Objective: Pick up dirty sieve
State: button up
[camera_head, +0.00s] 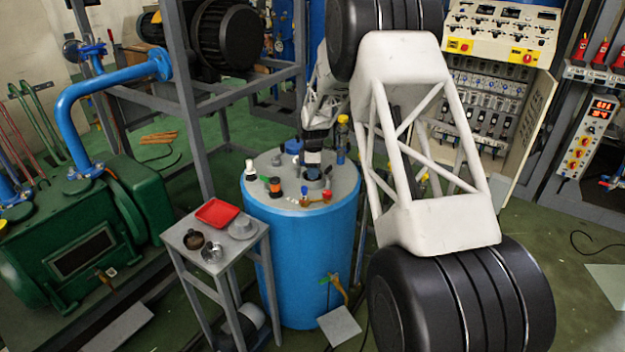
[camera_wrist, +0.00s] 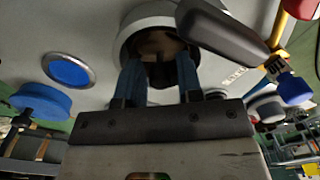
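My gripper (camera_wrist: 158,66) points down at a round open port on top of the blue tank. In the head view my gripper (camera_head: 313,158) is just above that port (camera_head: 313,177). In the wrist view its two blue fingers are apart, at the near side of the port's pale rim (camera_wrist: 128,32). A brownish rounded thing (camera_wrist: 158,42), perhaps the dirty sieve, shows inside the port beyond the fingertips. I cannot tell whether the fingers touch it. Its lower part is hidden in the dark opening.
The blue tank (camera_head: 300,260) carries small fittings and valves around the port. A dark handle (camera_wrist: 222,34) lies close right of the fingers. A small side table (camera_head: 217,263) holds a red tray (camera_head: 217,212), a brown cup-like part (camera_head: 194,239) and metal parts (camera_head: 242,229).

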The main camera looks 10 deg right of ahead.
dwell(0.5)
grip_shut()
jog(key=shift+r, duration=5)
